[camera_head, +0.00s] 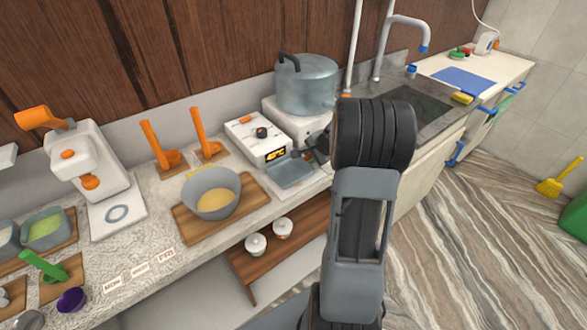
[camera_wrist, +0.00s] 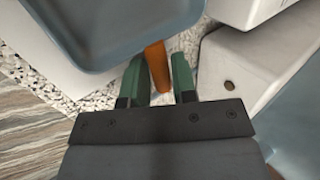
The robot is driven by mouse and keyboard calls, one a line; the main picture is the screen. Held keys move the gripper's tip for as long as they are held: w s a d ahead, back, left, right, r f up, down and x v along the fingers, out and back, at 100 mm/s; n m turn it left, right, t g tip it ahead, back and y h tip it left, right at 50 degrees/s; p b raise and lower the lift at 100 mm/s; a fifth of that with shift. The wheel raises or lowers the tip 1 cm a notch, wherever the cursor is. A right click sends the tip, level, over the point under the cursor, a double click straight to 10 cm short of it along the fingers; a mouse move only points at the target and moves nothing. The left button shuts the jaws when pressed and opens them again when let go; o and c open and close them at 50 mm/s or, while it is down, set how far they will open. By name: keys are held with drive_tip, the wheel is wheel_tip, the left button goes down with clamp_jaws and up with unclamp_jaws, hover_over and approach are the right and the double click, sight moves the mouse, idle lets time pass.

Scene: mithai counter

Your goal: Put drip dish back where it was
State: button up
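The drip dish looks to be the shallow blue-grey tray (camera_head: 290,173) at the front of the white machine (camera_head: 258,140) with an orange display. A blue-grey dish (camera_wrist: 115,30) fills the top left of the wrist view, its rim close to my fingers. An orange bar (camera_wrist: 156,66), apparently its handle, stands between the two green fingers of my gripper (camera_wrist: 160,75). A gap shows on the right side of the bar, so the fingers look open around it. In the head view my gripper (camera_head: 314,150) is small and dark at the dish's right side, partly hidden by my arm.
A metal pot (camera_head: 306,84) stands on a white unit behind my gripper. A grey bowl (camera_head: 212,193) sits on a wooden board to the left. A sink (camera_head: 400,105) lies to the right. Two white lidded pots (camera_head: 256,244) stand on the lower shelf (camera_head: 285,255).

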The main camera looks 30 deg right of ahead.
clamp_jaws()
idle(0.5)
